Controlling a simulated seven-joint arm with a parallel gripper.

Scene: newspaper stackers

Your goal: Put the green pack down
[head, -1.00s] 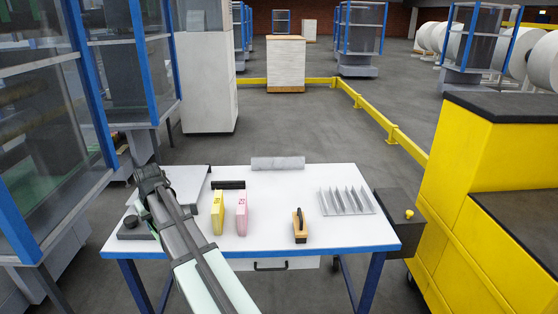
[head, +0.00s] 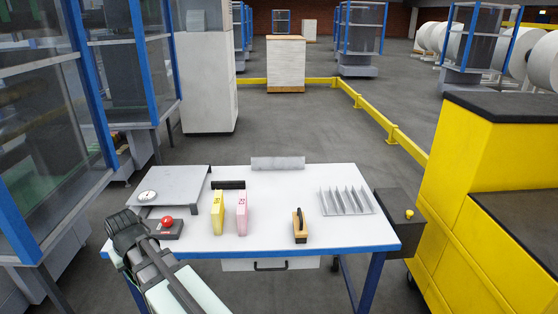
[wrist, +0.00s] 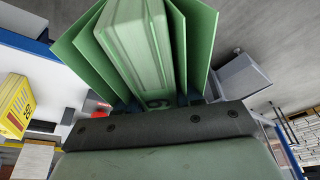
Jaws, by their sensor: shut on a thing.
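My gripper (head: 125,228) is at the table's front left corner in the head view. In the wrist view, my gripper (wrist: 158,103) is shut on the green pack (wrist: 135,45), which has a ribbed middle and flat green panels on both sides. The pack is hidden behind my arm in the head view. A yellow pack (head: 217,212) and a pink pack (head: 242,213) stand upright side by side on the white table (head: 275,215). The yellow pack also shows at the left of the wrist view (wrist: 14,105).
A wooden-handled tool (head: 299,228) and a slotted rack (head: 346,201) are at right. The front middle is clear.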

